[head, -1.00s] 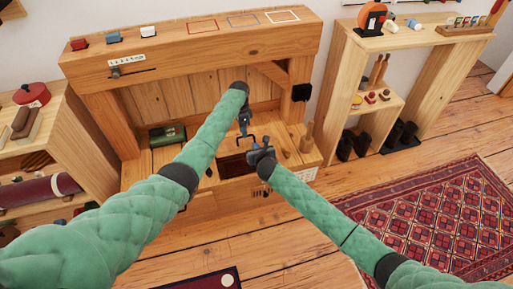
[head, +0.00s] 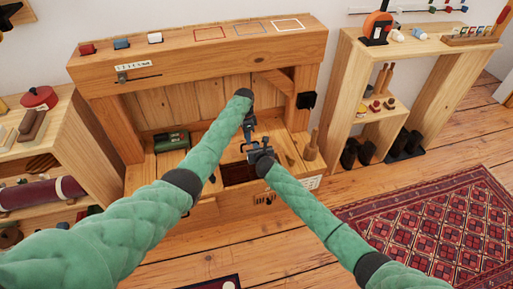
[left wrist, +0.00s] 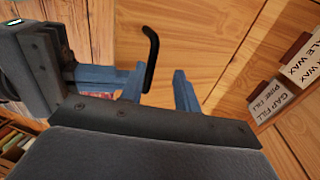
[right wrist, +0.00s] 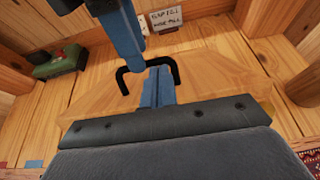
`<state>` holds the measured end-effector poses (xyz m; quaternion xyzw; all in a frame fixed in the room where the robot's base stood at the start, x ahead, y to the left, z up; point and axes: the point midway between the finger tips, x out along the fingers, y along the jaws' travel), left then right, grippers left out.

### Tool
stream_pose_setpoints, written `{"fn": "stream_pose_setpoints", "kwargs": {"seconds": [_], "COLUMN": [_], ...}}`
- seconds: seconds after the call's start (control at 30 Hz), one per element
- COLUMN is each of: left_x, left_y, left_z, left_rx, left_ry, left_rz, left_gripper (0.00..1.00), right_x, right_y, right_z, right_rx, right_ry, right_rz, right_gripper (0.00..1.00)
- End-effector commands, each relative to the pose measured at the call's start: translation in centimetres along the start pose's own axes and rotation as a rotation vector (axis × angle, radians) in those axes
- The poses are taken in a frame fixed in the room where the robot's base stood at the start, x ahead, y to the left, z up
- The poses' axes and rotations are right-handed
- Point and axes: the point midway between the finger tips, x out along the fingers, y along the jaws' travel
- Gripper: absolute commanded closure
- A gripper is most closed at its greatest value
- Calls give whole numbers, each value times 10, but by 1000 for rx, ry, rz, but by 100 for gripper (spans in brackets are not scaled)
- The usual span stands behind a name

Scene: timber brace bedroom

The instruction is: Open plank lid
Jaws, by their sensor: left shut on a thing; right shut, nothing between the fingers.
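The plank lid (right wrist: 215,85) is a light wooden board with a black bracket-shaped handle (right wrist: 174,68). The handle also shows in the left wrist view (left wrist: 152,62). In the head view a dark red opening (head: 239,172) shows in the bench in front of the grippers. In the head view the grippers largely hide the lid.
A green box (head: 171,140) lies on the bench at left. Wooden pegs (head: 311,146) stand at its right end. The upper beam (head: 200,62) overhangs the bench. Shelves stand on both sides. White labels (left wrist: 277,92) show in the left wrist view.

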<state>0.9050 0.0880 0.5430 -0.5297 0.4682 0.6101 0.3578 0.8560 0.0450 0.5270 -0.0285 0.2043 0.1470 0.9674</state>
Motion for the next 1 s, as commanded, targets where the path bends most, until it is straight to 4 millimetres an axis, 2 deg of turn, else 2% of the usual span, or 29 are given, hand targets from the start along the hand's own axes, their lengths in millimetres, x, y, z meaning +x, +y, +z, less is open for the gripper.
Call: {"fn": "stream_pose_setpoints", "kwargs": {"seconds": [0.03, 0.27, 0.57, 0.6, 1.0], "left_x": [6, 6, 6, 6, 2], "left_y": [-5, -5, -5, -5, -3], "left_z": [8, 8, 8, 8, 4], "left_rx": [-9, -9, -9, -9, -5], "left_ry": [-5, -5, -6, -5, -1], "left_rz": [-9, -9, -9, -9, -7], "left_gripper": [100, 100, 100, 68, 68], "right_x": [2, 5, 5, 5, 5], "right_y": [0, -1, 0, 0, 0], "right_z": [0, 11, 12, 12, 11], "right_rx": [-1, -3, 0, 0, 0], "right_ry": [-1, -1, 0, 0, 2], "right_rz": [0, -1, -1, -1, -2], "right_gripper": [100, 100, 100, 100, 100]}}
